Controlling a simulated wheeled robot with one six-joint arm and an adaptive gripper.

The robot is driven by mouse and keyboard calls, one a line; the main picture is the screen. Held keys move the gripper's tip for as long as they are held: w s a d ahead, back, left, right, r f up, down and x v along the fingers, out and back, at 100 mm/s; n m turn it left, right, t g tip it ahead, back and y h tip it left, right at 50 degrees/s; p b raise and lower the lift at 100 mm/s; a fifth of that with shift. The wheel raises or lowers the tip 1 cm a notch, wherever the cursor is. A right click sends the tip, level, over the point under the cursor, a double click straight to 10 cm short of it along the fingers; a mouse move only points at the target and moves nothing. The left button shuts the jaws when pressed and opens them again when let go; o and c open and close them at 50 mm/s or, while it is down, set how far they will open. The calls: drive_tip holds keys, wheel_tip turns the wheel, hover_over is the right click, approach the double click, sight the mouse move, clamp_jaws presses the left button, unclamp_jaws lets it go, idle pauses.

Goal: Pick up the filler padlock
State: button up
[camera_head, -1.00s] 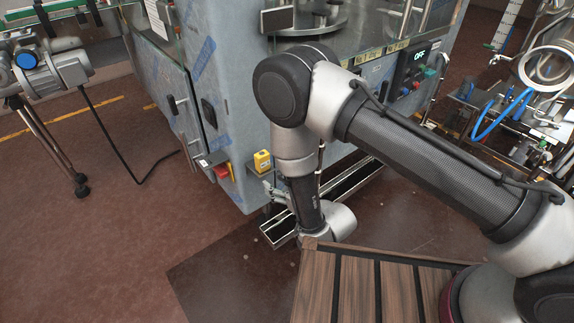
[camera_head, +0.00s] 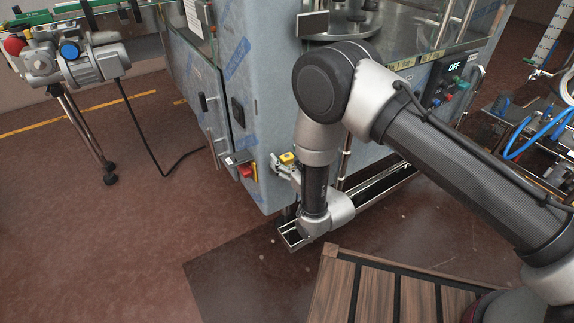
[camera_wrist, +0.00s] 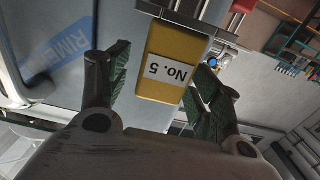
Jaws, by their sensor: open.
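The filler padlock (camera_wrist: 172,62) is a yellow block with a white "No. 5" label, upside down in the wrist view. It hangs at a metal bracket on the machine. Gaps show on both sides, so no firm contact is seen. In the head view my gripper (camera_head: 284,173) is small, just below the padlock.
The blue-grey filler machine (camera_head: 250,100) stands close to my arm. A red switch (camera_head: 245,171) sits left of the padlock. A metal trough (camera_head: 375,190) runs low along the machine. A wood-slatted top (camera_head: 385,295) lies in front.

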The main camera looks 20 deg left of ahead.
drive_tip(key=c, duration=1.3)
drive_tip(key=shift+r, duration=0.1)
